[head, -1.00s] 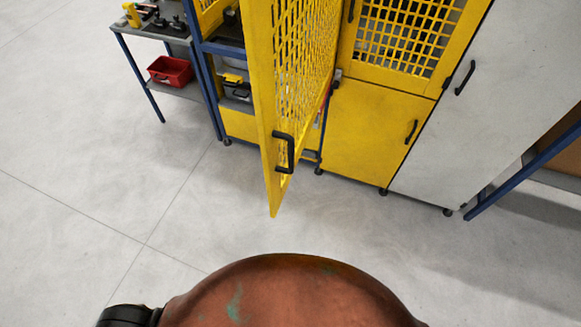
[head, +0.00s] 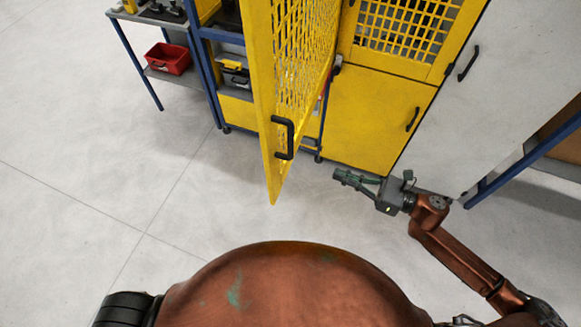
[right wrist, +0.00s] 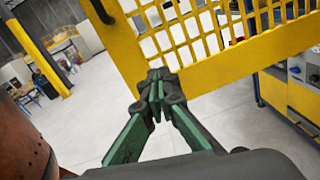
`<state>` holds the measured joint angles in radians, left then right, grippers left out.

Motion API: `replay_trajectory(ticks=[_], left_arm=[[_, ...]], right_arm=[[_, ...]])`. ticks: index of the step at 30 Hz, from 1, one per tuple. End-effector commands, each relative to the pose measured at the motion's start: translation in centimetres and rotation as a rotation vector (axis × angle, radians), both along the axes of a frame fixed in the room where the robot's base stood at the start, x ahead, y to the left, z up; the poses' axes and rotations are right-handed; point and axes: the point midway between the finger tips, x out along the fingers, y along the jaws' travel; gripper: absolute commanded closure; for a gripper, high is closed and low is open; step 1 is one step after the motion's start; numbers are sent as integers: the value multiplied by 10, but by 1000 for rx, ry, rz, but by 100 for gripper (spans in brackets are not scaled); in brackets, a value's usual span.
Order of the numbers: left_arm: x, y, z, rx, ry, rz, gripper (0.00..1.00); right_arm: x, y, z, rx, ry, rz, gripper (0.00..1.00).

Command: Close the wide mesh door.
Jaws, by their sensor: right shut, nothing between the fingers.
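The wide mesh door (head: 259,95) is yellow and stands swung open toward me, seen nearly edge-on in the head view. Its black handle (head: 284,138) sits near its free lower end. My right gripper (head: 340,174) is shut and empty, to the right of the door's handle and apart from it in the head view. In the right wrist view the green fingertips (right wrist: 158,80) point at the mesh door (right wrist: 230,70), and overlap its lower frame; contact cannot be told. Part of the dark handle (right wrist: 103,10) shows at the top left there. My left gripper is out of view.
The yellow cabinet (head: 370,115) has a second mesh door (head: 405,25) above a solid lower door. A grey-white cabinet (head: 500,60) stands to its right. A side table with a red bin (head: 168,57) is at the left. The floor before the door is clear.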

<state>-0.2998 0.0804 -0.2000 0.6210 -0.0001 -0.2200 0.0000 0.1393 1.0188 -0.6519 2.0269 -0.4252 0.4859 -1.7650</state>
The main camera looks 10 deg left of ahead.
Motion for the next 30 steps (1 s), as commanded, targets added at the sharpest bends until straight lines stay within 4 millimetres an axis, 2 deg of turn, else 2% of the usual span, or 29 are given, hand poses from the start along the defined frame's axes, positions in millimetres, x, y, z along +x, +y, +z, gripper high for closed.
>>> replay_trajectory(ticks=[1, 3, 6, 11, 24, 30], left_arm=[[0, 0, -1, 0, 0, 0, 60], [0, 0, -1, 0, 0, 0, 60], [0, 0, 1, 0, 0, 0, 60], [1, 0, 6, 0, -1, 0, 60], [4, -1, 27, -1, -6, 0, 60], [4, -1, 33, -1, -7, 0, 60]], right_arm=[[-16, 8, 9, -21, -58, 47, 100], [-30, 15, 18, -35, -114, 86, 100], [-36, 22, 22, -41, -142, 107, 100], [-31, 42, 24, -38, -143, 107, 100], [-9, 127, 25, -37, -139, 104, 100], [-4, 148, 23, -38, -137, 102, 100]])
